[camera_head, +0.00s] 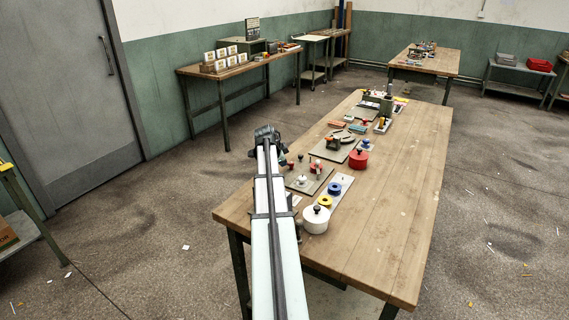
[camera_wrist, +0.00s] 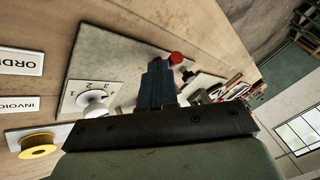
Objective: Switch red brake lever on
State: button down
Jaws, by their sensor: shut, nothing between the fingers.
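The red knob (camera_wrist: 177,58) of what looks like the brake lever shows just beyond my fingertips in the wrist view. In the head view, a small red lever or knob (camera_head: 316,167) stands at the right edge of a grey panel (camera_head: 300,188). My gripper (camera_wrist: 158,66) is shut and empty, its dark blue fingers together, with the red knob close to the right of the tips. I cannot tell whether they touch. The fingers hide part of the panel, and the lever's base is not clearly seen. In the head view my gripper (camera_head: 268,137) is small and partly hidden.
A white dial (camera_wrist: 92,100) with numbers is on the panel. A yellow spool (camera_head: 325,200), a blue spool (camera_head: 335,188), a white drum (camera_head: 316,219) and a red drum (camera_head: 358,159) stand nearby. The right side of the wooden table (camera_head: 395,215) is clear.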

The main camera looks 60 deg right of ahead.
jog(key=shift+w+d+m+g, duration=0.15)
jog(key=shift+w+m+g, duration=0.15)
jog(key=shift+w+m, duration=0.1)
jog(key=shift+w+d, duration=0.25)
jog(key=shift+w, duration=0.15)
dwell(0.4)
jog(key=a, duration=0.1)
jog(key=s+a, duration=0.1)
jog(key=a, duration=0.1)
jog(key=shift+s+a+r, duration=0.3)
jog(key=shift+s+a, duration=0.05)
jog(key=shift+s, duration=0.05)
jog(key=w+v, duration=0.1)
jog(key=v, duration=0.9)
jog(key=shift+d, duration=0.15)
